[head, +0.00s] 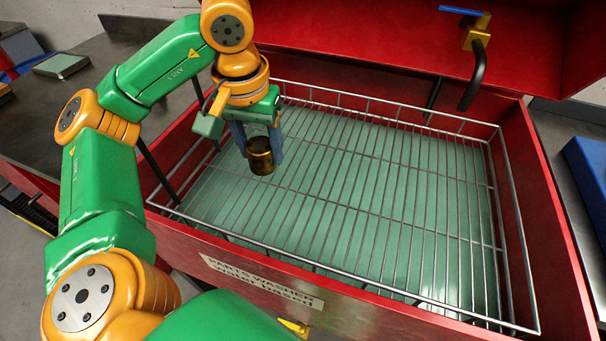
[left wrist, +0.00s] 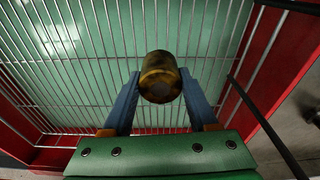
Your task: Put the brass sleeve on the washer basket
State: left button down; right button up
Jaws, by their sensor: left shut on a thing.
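The brass sleeve (head: 260,156) is a short, dark golden cylinder with a mottled surface. My left gripper (head: 259,146) is shut on it, one blue finger on each side, over the left part of the washer basket (head: 408,200). The left wrist view shows the sleeve (left wrist: 160,78) between the two fingertips, with basket wires behind it. The basket is a wire grid with a raised wire rim, set inside a red tank. I cannot tell whether the sleeve's underside touches the wires. My right gripper is not in view.
The red washer tank (head: 548,215) has high walls around the basket, and its raised lid (head: 380,40) stands behind. A tap with a dark spout (head: 474,75) hangs at the back right. The basket's middle and right are bare. A blue object (head: 588,170) lies at the right.

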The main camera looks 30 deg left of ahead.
pick_arm(q)
jog(key=w+d+f, duration=0.1)
jog(key=w+d+f+b, duration=0.1)
jog(key=f, duration=0.1)
jog(key=w+d+f, duration=0.1)
jog(key=f, duration=0.1)
jog(key=shift+w+b, duration=0.35)
jog(key=shift+w, duration=0.05)
jog(key=shift+w+d+f, duration=0.1)
jog(key=shift+w+f, duration=0.1)
jog(key=f, duration=0.3)
jog(key=shift+w+d+f+p, duration=0.25)
jog(key=shift+w+f+p, duration=0.05)
jog(key=shift+f+p, duration=0.1)
jog(key=shift+f, duration=0.1)
jog(key=shift+f+b, duration=0.15)
jog(key=shift+b, duration=0.15)
jog(key=shift+c, duration=0.9)
grip_release()
